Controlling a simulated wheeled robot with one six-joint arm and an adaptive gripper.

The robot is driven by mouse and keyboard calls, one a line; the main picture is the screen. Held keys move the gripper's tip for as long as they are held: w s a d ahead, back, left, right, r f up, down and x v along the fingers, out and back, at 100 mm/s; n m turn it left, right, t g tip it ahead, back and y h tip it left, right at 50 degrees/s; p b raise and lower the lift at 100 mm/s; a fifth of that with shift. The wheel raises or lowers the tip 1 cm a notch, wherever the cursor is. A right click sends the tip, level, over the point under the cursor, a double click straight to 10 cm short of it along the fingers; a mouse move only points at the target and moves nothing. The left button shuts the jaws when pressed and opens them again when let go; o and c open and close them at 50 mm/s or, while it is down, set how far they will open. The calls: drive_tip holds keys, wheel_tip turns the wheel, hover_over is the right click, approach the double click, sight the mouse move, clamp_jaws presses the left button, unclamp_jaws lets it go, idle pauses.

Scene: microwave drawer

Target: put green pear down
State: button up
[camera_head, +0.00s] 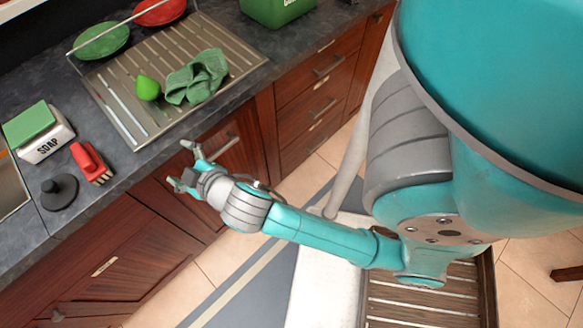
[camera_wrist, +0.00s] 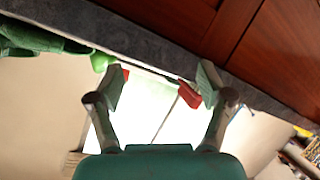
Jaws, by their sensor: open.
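The green pear (camera_head: 148,88) rests on the ribbed metal drainboard (camera_head: 222,48) on the counter, just left of a crumpled green cloth (camera_head: 196,77). In the wrist view a small bright green shape that looks like the pear (camera_wrist: 101,61) shows at the counter edge, beside the cloth (camera_wrist: 40,38), partly cut off by the left finger. My gripper (camera_head: 181,165) is open and empty, in front of the cabinet doors and apart from the pear. Its two spread fingers also show in the wrist view (camera_wrist: 162,85).
A soap holder with a green sponge (camera_head: 37,133), a red brush (camera_head: 91,163) and a dark round stopper (camera_head: 59,192) sit on the counter at left. Green and red plates (camera_head: 101,41) stand behind the drainboard. A green container (camera_head: 276,8) stands at the back.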

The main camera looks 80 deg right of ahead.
drive_tip(key=s+a+f+n+t+y, duration=0.1)
drive_tip(key=s+a+f+y, duration=0.25)
drive_tip(key=s, duration=0.35)
drive_tip(key=s+a+f+y, duration=0.2)
drive_tip(key=s+a+f, duration=0.15)
drive_tip(key=s, duration=0.45)
drive_tip(key=s+a+r+m+t, duration=0.1)
drive_tip(key=s+a+r, duration=0.1)
drive_tip(key=s, duration=1)
drive_tip(key=shift+a+r+m+y, duration=0.2)
drive_tip(key=shift+r+m+y, duration=0.2)
drive_tip(key=shift+r, duration=0.5)
